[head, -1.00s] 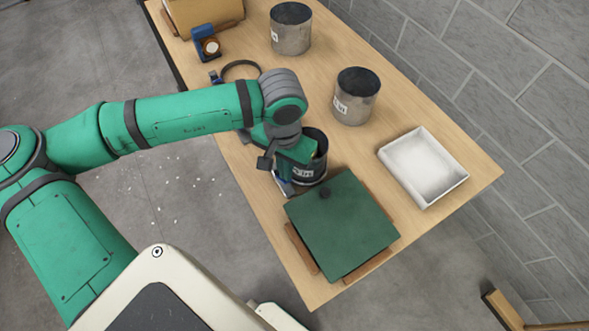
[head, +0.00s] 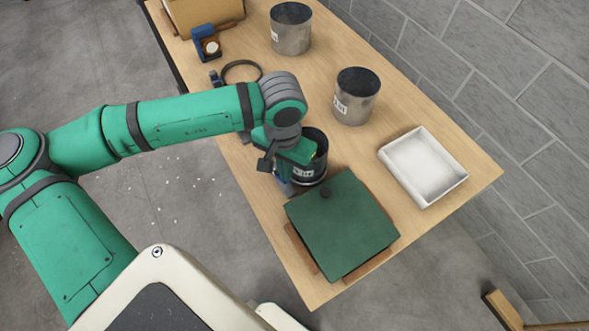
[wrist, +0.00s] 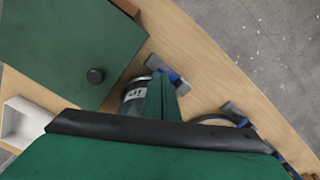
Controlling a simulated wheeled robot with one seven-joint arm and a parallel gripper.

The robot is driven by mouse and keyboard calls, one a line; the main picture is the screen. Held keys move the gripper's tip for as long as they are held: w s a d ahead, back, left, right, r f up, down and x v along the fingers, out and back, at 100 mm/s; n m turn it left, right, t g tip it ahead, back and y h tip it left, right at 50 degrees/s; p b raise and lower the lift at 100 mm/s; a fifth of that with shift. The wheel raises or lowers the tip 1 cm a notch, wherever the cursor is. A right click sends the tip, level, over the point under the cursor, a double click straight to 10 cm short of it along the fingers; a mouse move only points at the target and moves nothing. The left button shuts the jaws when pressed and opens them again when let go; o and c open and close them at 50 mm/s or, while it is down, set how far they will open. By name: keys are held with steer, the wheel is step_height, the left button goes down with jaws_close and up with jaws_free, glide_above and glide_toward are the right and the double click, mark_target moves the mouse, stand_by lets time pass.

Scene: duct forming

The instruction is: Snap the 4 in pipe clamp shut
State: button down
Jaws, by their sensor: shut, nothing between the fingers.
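A metal pipe (head: 318,168) with a white label stands near the front left edge of the table, with a dark band around its lower part. The band's blue latch (head: 285,187) is on the pipe's left side, partly behind my gripper. In the wrist view the pipe (wrist: 133,104) shows beside my fingers, with the blue latch (wrist: 173,77) and a grey lever (wrist: 156,63) just beyond them. My gripper (wrist: 163,92) is shut and empty, close against the latch side. I cannot tell whether the latch is fully closed.
Two other labelled pipes (head: 290,30) (head: 357,97) stand further back. A loose ring clamp (head: 241,70) lies behind my arm. A green board with a knob (head: 345,240) lies close in front of the pipe. A white tray (head: 425,165) stands at right, with bare table between.

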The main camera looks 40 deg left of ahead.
steer(key=shift+f, duration=1.85)
steer(key=shift+r, duration=4.05)
